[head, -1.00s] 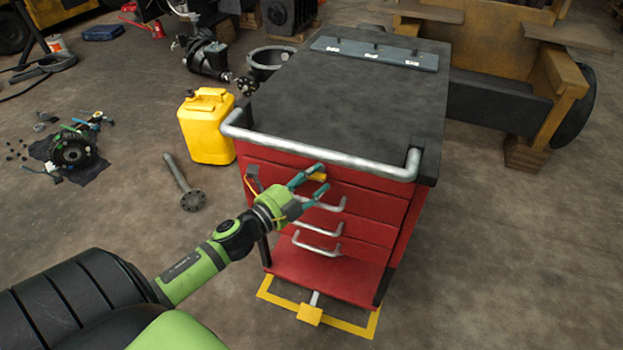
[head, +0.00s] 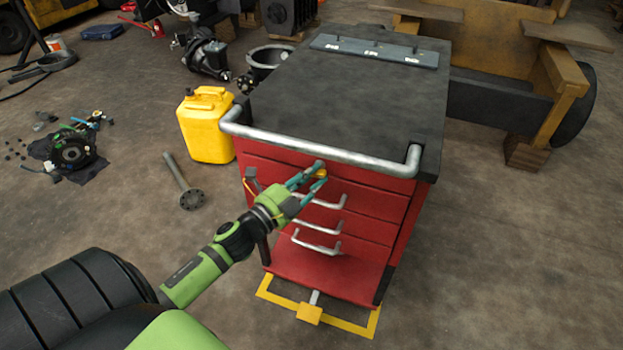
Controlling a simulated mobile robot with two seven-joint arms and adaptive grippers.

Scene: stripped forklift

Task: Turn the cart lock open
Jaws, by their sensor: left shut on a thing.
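The red tool cart (head: 372,204) stands in the middle with a black top (head: 350,100) and a grey push bar (head: 320,150) along its front edge. The cart lock is a small yellow piece (head: 321,174) at the upper drawer front, just below the bar. My left gripper (head: 316,174) comes in from the left, and its teal fingers are shut on this yellow piece, partly hiding it. Drawer handles (head: 318,228) sit below the gripper. My right gripper is not in view.
A yellow pedal (head: 310,314) and yellow floor frame lie at the cart's foot. A yellow canister (head: 207,125) and a flanged shaft (head: 184,182) are left of the cart. Parts on a dark cloth (head: 70,152) lie further left.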

